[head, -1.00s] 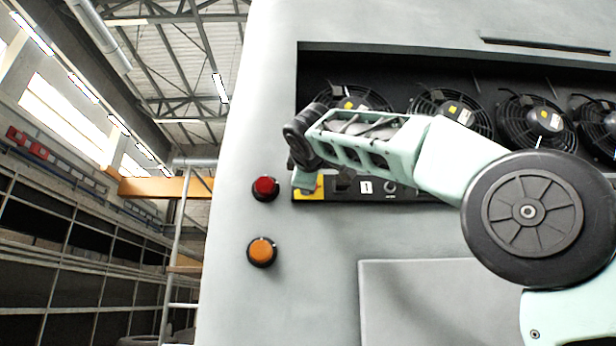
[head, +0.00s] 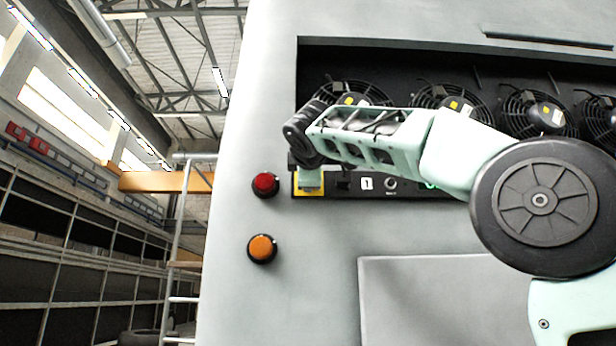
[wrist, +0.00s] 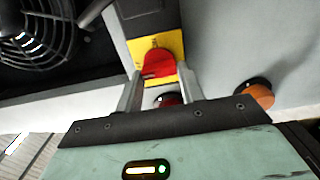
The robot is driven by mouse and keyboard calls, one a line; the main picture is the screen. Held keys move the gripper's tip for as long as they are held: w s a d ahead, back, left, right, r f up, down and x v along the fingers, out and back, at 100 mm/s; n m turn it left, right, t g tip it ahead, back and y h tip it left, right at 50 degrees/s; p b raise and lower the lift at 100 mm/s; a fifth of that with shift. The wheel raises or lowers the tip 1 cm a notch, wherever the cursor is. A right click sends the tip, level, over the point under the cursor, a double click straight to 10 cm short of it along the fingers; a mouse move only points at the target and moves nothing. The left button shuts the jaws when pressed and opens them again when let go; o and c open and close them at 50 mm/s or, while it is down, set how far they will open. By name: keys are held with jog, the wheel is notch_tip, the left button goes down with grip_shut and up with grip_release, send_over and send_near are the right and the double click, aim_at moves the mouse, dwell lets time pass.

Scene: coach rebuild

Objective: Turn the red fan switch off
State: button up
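The red fan switch (wrist: 158,63) is a red knob on a yellow plate (wrist: 172,41) in the wrist view. In the head view the yellow plate (head: 310,193) sits at the left end of the black control strip, and my gripper hides the red knob there. My gripper (wrist: 159,78) is open, with one finger on each side of the knob's lower part. I cannot tell whether the fingers touch it. In the head view my gripper (head: 310,179) is in front of the plate.
A red button (head: 265,184) and an orange button (head: 262,248) are on the grey panel to the left. Several black fans (head: 450,105) sit in the recess above the strip.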

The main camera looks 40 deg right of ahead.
jog(key=o, duration=0.4)
jog(key=shift+a, duration=0.1)
jog(key=b+v, duration=0.5)
jog(key=v, duration=1.2)
jog(key=shift+s+a+b, duration=0.1)
jog(key=shift+s+b, duration=0.05)
jog(key=shift+b, duration=0.2)
